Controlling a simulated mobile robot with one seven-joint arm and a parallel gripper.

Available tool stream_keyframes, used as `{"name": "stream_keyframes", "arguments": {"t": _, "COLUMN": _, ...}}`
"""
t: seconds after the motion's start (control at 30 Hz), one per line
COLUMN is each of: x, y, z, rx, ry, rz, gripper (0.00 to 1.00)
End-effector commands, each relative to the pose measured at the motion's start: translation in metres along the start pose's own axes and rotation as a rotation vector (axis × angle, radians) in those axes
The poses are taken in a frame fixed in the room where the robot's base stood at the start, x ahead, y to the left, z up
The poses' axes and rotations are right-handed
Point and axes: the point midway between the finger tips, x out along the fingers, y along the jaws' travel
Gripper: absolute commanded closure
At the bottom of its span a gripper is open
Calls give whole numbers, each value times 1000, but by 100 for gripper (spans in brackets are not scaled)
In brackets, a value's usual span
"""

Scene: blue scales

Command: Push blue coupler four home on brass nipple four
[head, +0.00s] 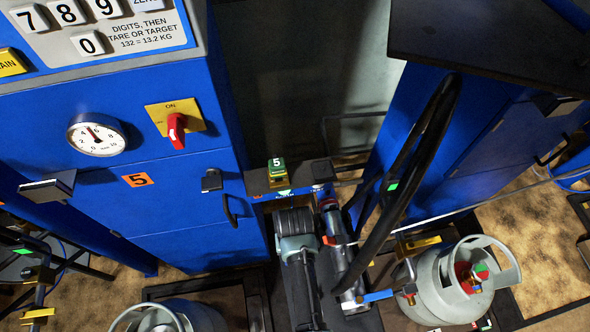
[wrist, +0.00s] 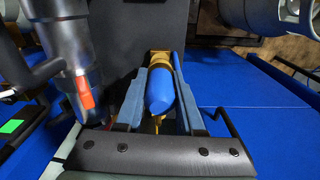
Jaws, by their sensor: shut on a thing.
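In the wrist view the blue coupler (wrist: 160,92) lies between the two grey-blue fingers of my gripper (wrist: 161,82), which is shut on it. Its rounded blue end faces the camera. A brass part (wrist: 160,60) shows at the coupler's far end, in line with it. I cannot tell whether this is nipple four or the coupler's own collar, nor whether any gap is left. In the head view my dark wrist is at bottom centre, and the fingers and coupler are hidden.
A metal filling tube with a red tab (head: 340,240) stands close to the right of my wrist. Black hoses (head: 415,165) hang beyond it. A grey gas cylinder (head: 440,290) stands at lower right. A blue cabinet (head: 150,210) with gauge (head: 97,135) and red-handled valve (head: 177,130) fills the left.

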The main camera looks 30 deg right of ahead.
Motion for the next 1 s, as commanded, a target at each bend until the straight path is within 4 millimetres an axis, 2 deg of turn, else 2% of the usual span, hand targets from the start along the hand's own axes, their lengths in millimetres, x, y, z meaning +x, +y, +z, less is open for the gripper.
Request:
{"name": "stream_keyframes", "arguments": {"t": 0.87, "x": 23, "y": 0, "z": 0, "rx": 0, "ry": 0, "rz": 0, "gripper": 100}}
{"name": "stream_keyframes", "arguments": {"t": 0.9, "x": 22, "y": 0, "z": 0, "rx": 0, "ry": 0, "rz": 0, "gripper": 59}}
{"name": "stream_keyframes", "arguments": {"t": 1.0, "x": 22, "y": 0, "z": 0, "rx": 0, "ry": 0, "rz": 0, "gripper": 41}}
